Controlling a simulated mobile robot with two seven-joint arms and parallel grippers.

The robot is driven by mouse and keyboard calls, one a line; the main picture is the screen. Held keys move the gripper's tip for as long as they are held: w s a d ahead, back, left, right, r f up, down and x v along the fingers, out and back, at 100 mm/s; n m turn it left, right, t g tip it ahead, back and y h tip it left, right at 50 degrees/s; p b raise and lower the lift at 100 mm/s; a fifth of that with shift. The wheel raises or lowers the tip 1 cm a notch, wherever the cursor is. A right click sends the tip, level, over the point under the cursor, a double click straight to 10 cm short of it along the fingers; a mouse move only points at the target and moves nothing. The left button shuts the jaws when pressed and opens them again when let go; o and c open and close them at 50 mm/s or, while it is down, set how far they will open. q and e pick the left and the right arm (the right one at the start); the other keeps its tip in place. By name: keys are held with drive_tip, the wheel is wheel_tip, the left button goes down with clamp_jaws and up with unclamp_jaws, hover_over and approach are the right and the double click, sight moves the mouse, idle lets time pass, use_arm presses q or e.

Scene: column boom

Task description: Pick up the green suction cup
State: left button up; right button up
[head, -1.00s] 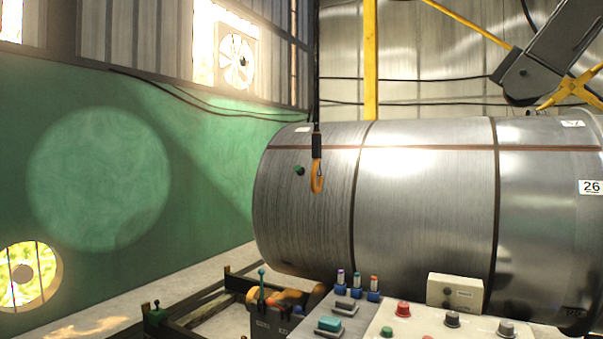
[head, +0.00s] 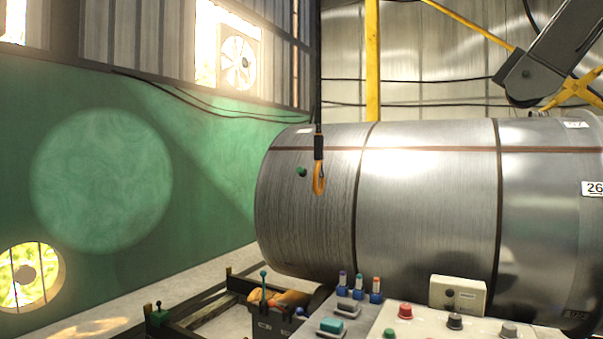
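A small green round piece with a dark part beside it (head: 301,171) shows against the left part of the large steel coil (head: 430,205). It may be the green suction cup, but it is too small to be sure. I cannot tell whether it touches the coil. An orange hook (head: 319,178) with a black top hangs just to its right, apart from it in the picture. Neither of my grippers is in view.
A control panel (head: 375,331) with coloured knobs and several small levers stands at the bottom, in front of the coil. A lever box (head: 272,322) is left of it. A grey and yellow boom (head: 550,60) reaches in at upper right. Floor shows at lower left.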

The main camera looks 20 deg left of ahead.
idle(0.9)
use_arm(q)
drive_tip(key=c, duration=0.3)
